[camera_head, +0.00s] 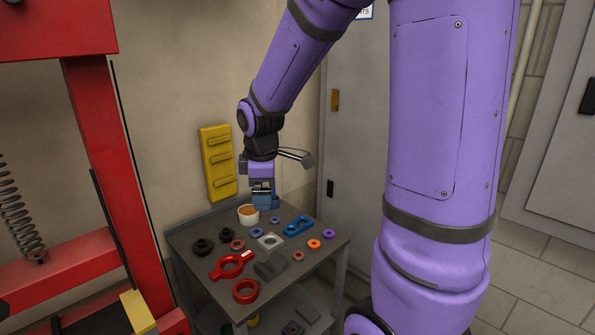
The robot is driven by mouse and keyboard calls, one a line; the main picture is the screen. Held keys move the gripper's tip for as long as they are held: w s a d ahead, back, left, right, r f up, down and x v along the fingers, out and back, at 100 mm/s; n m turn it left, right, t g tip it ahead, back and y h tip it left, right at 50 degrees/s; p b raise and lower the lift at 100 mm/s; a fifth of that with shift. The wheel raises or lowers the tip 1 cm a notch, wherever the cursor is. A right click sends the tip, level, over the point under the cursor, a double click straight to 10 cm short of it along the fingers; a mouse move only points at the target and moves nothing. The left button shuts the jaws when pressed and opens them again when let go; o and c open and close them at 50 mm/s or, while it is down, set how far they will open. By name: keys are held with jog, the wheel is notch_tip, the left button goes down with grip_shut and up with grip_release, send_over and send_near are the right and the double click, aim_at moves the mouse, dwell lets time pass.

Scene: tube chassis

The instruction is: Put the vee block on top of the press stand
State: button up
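A dark grey block with a notched top, which looks like the vee block (271,266), lies near the front of the grey cart's top. The red press frame (115,180), apparently the press stand, stands at the left; only part of it is in view. My gripper (262,191) points down over the back of the cart, right at a blue object (266,203). It is well behind the grey block and apart from it. Its fingers are too small to tell whether they are open or shut, or touching the blue object.
The cart top (205,284) also holds a cup (248,211), a red clamp-like part (231,264), a red ring (245,291), a blue link (298,226) and several small rings. A yellow block (137,311) sits low on the press. A wall and cabinet stand behind.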

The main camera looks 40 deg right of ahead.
jog(key=s+a+r+m+t, duration=0.1)
jog(key=s+a+r+m, duration=0.1)
jog(key=s, duration=0.4)
jog(key=s+a+r+m+t, duration=0.1)
jog(key=s+a+r+m, duration=0.1)
jog(key=s+r+m, duration=0.3)
jog(key=s+a+r+m+t+y, duration=0.1)
jog(key=s+a+r+m, duration=0.2)
jog(key=s+r, duration=0.3)
jog(key=s, duration=0.2)
jog(key=shift+s+m, duration=0.4)
